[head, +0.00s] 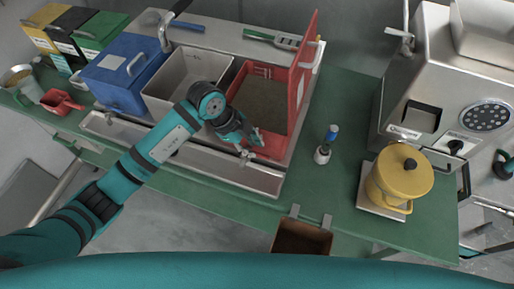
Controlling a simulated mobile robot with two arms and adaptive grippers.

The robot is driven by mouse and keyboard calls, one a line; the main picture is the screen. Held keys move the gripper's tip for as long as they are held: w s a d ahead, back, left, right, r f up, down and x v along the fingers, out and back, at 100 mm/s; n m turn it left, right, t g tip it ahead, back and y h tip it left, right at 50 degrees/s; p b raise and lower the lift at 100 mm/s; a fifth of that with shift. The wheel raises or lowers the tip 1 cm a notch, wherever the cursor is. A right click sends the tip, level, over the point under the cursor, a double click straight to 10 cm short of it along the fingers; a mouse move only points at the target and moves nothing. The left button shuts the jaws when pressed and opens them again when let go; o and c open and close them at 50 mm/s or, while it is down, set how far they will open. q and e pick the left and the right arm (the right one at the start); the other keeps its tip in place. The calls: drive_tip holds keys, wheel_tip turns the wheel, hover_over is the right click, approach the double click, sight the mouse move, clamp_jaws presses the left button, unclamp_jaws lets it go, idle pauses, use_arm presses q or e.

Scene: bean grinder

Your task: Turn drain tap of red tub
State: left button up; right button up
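The red tub (299,88) stands at the right end of the row of tubs in the head view. Its red lid is raised on the right side, and dark brown contents show inside. A small pale metal piece (245,154), apparently its drain tap, shows low at the tub's front, above the metal trough. My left gripper (247,142) is at the front of the red tub, right by this piece. The fingers overlap the tub front and hide part of it. Whether they touch or grip the tap cannot be told. My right gripper is not in view.
A blue lidded tub (125,75) and an open grey tub (186,80) stand left of the red tub. A metal trough (210,165) runs along the front. A yellow pot (400,180), a small blue-topped bottle (327,145) and a steel machine (440,80) are right.

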sight(259, 154)
use_arm(q)
drive_tip(key=shift+x, duration=1.95)
clamp_jaws()
